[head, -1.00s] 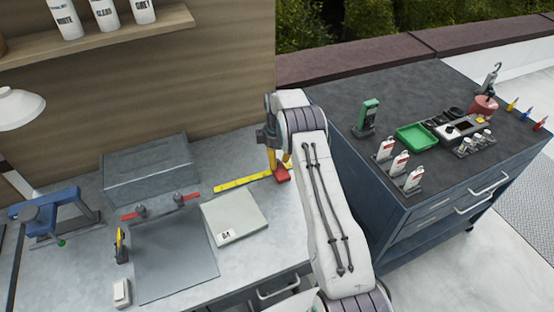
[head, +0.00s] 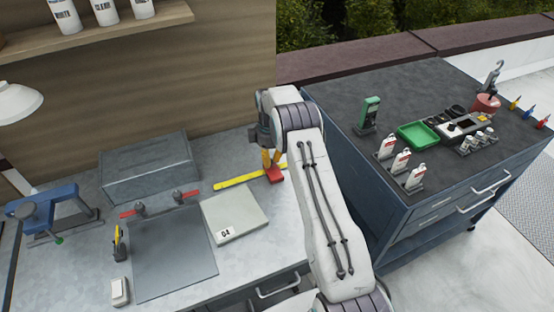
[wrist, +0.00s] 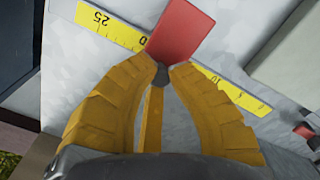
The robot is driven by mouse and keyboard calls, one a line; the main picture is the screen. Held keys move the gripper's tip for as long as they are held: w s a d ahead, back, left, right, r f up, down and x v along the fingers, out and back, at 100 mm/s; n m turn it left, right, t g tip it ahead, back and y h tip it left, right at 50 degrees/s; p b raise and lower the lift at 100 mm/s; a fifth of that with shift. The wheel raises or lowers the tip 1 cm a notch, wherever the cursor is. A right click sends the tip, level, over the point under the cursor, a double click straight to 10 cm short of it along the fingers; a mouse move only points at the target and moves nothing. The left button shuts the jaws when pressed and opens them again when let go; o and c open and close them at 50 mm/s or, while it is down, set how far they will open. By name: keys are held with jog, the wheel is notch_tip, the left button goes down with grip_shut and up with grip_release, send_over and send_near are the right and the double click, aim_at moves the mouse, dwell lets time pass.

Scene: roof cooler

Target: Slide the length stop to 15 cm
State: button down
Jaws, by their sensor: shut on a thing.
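The length stop is a red block (head: 274,174) sitting on a yellow ruler (head: 235,181) along the back of the bench. In the wrist view the red stop (wrist: 180,30) covers the middle of the yellow ruler (wrist: 108,24). My gripper (head: 270,160) points down at the stop. In the wrist view my gripper's yellow fingertips (wrist: 168,68) are closed on a grey part at the stop's near edge. That part is mostly hidden between them.
A pale flat box marked 04 (head: 235,215) lies in front of the ruler. A grey case (head: 148,168), red-handled clamps (head: 160,205) and a dark mat (head: 172,255) are to the left. A tool cabinet (head: 400,120) stands to the right.

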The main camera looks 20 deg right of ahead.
jog(key=shift+s+a+f, duration=0.1)
jog(key=shift+a, duration=0.25)
jog(key=shift+d, duration=0.1)
jog(key=c, duration=1.6)
grip_release()
jog(key=shift+d, duration=0.1)
jog(key=o, duration=0.5)
notch_tip(320, 180, up, 12)
jog(key=shift+r, duration=0.1)
